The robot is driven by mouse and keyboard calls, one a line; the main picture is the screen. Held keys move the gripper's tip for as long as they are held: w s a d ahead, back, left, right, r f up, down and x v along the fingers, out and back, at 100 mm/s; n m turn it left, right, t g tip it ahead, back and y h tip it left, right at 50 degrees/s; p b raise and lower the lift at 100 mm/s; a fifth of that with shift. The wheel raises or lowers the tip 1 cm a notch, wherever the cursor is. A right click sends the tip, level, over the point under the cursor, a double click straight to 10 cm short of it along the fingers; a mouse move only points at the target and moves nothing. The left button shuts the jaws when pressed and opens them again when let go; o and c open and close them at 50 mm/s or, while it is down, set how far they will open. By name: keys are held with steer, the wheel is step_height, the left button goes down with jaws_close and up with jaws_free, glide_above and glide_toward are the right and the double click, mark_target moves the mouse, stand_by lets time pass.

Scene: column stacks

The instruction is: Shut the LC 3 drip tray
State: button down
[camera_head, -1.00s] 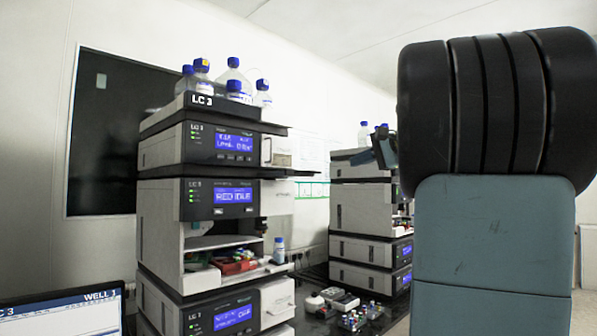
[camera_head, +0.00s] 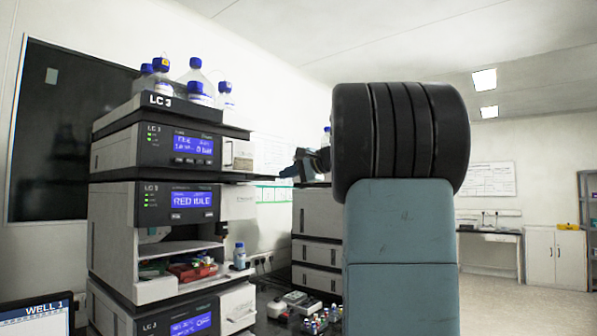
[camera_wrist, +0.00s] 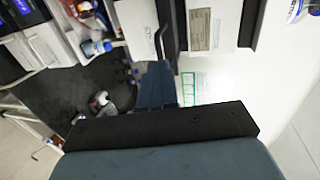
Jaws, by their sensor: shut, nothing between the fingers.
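The LC 3 stack (camera_head: 165,150) stands at the left in the head view, with a lit "RED IDLE" display on its middle module. Below that display is an open bay (camera_head: 185,247). A pale tray-like ledge (camera_head: 155,288) juts out at the bay's foot; I cannot tell whether it is the drip tray. In the wrist view my gripper (camera_wrist: 155,68) is shut and empty, in front of the stack's white panels.
Bottles (camera_head: 195,78) with blue caps stand on top of the stack. A small blue-capped bottle (camera_head: 239,256) stands by the open bay. Another stack (camera_head: 318,235) is behind my arm. Small vials (camera_head: 318,322) stand on the bench. The floor at the right is clear.

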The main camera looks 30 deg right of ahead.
steer(key=shift+w+a+f, duration=0.1)
steer(key=shift+w+a, duration=0.1)
steer(key=shift+w, duration=0.35)
